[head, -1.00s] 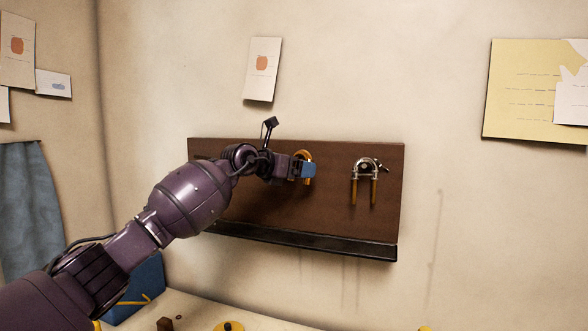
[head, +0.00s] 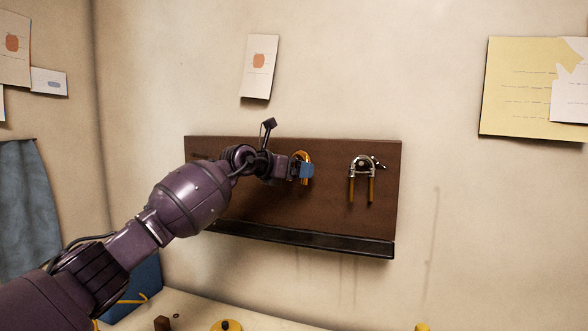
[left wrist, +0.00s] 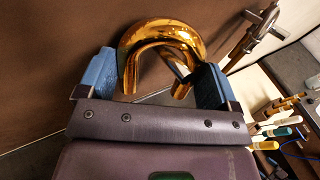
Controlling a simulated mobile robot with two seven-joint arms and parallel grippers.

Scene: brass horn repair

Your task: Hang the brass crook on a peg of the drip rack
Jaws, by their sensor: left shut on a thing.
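The brass crook (head: 302,155) is a shiny golden U with its bend upward, in front of the brown board of the drip rack (head: 265,215). My left gripper (head: 305,171) is shut on it. In the left wrist view the crook (left wrist: 163,32) sits between the blue finger pads of the left gripper (left wrist: 154,76), close to the board. A dark bar shows inside its bend; I cannot tell whether the crook rests on it. My right gripper is out of view.
A silver-topped crook with two brass legs (head: 371,190) hangs at the board's right side. A dark ledge (head: 310,241) runs along the board's bottom. Bare board lies between the two crooks. Several tools (left wrist: 283,131) lie at the right of the left wrist view.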

